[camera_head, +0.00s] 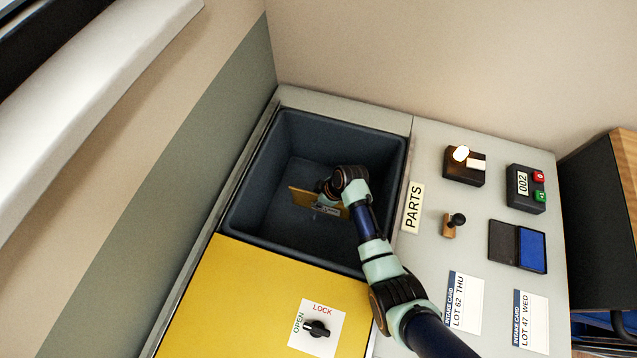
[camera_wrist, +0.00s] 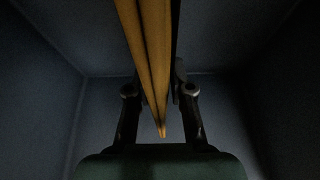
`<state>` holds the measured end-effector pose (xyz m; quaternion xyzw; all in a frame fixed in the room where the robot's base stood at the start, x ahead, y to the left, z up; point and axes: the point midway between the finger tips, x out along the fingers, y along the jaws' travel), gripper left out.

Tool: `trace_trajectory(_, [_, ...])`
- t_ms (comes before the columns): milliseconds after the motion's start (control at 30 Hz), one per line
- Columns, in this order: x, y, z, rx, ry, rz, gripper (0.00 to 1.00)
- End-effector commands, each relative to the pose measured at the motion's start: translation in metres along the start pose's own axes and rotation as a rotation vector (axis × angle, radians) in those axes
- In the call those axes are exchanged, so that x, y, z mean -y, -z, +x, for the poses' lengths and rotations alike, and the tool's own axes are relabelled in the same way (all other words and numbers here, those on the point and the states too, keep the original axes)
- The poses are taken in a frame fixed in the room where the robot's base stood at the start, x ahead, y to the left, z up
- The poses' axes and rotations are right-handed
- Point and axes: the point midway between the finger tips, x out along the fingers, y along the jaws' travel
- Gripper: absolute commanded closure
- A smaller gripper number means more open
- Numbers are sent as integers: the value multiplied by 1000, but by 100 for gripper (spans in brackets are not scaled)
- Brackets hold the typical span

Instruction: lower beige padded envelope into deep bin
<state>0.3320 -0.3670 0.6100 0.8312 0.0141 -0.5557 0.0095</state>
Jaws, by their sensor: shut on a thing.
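The beige padded envelope (camera_head: 302,197) is inside the deep dark bin (camera_head: 262,205), seen from above in the head view. My gripper (camera_head: 328,200) reaches down into the bin and is shut on the envelope. In the wrist view the envelope (camera_wrist: 146,50) shows edge-on as a tan strip between the two fingers (camera_wrist: 160,95). The bin's dark walls (camera_wrist: 45,90) surround it. The bin floor is partly hidden by my arm, and I cannot tell whether the envelope touches it.
A yellow lid panel (camera_head: 240,300) with a lock knob (camera_head: 316,329) lies in front of the bin. On the right a grey counter holds a PARTS label (camera_head: 412,207), a counter box (camera_head: 526,188), a stamp (camera_head: 452,225), an ink pad (camera_head: 518,246) and two intake cards (camera_head: 463,302).

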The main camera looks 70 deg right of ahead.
Motion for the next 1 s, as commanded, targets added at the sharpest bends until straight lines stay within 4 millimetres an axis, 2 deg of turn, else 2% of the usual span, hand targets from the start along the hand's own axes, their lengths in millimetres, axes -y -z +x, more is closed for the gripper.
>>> trace_trajectory(167, [0, 1, -1, -1, -1, 0, 100])
trace_trajectory(200, [0, 1, -1, -1, -1, 0, 75])
trace_trajectory(367, [0, 0, -1, -1, 0, 0, 49])
trace_trajectory(633, [0, 0, 0, 0, 0, 0, 49])
trace_trajectory(733, [0, 0, -6, -1, -1, 0, 49])
trace_trajectory(867, [-1, 0, -30, -2, -4, -1, 49])
trace_trajectory(1000, [-1, 0, -67, -3, -5, 0, 49])
